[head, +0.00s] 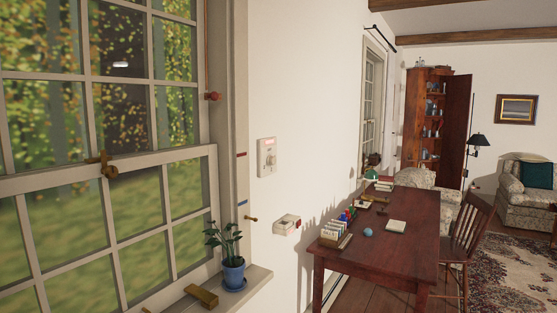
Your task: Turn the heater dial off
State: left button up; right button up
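A pale control panel (262,170) is mounted on the white wall to the right of the window. It carries a small round dial (271,159) and a reddish mark near its top; the dial's setting is too small to read. A second, smaller pale box (287,225) with a reddish part sits lower on the wall. No lettering can be read, so I cannot tell for certain which of them belongs to the heater. Neither of my grippers is in view.
A window (110,130) fills the left. Its sill holds a plant in a blue pot (233,273) and a brass piece (201,295). A wooden desk (385,258) with cards and books stands along the wall to the right, beside a chair (468,240).

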aim_at(270, 161)
jog(key=i+l+u, duration=0.1)
jog(key=i+l, duration=0.2)
jog(key=i+l+u, duration=0.1)
jog(key=i+l, duration=0.15)
jog(key=l, duration=0.15)
jog(key=i+l+u, duration=0.1)
jog(key=i+l, duration=0.4)
jog(key=l, duration=0.3)
jog(key=i+l+u, duration=0.15)
jog(key=i+l, duration=0.15)
jog(key=l, duration=0.1)
